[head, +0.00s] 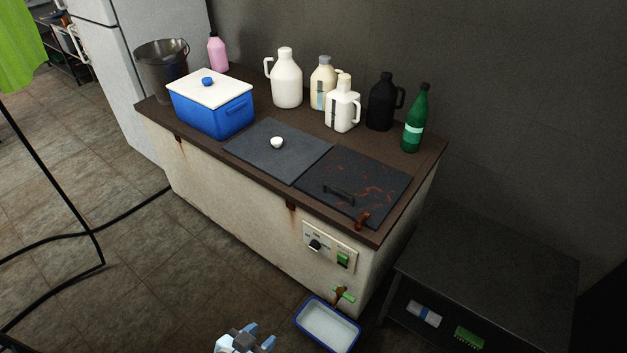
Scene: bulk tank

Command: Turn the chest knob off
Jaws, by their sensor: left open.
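The chest (235,205) is a long, off-white, rust-stained box with a brown top. A cream control panel (329,247) sits on its front near the right end. The chest knob (315,245) is a small round black knob on the left part of this panel. The panel's markings are too small to read, so I cannot tell its setting. My left gripper (262,336) is open and empty at the bottom edge, below and left of the panel, apart from the chest. My right gripper is not in view.
A green switch (343,259) is beside the knob. Below are a green-handled tap (344,294) and a blue-rimmed tray (301,318) on the floor. A low dark table (500,260) stands at right. Jugs and a blue cooler (212,109) stand on top. Floor at left has cables.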

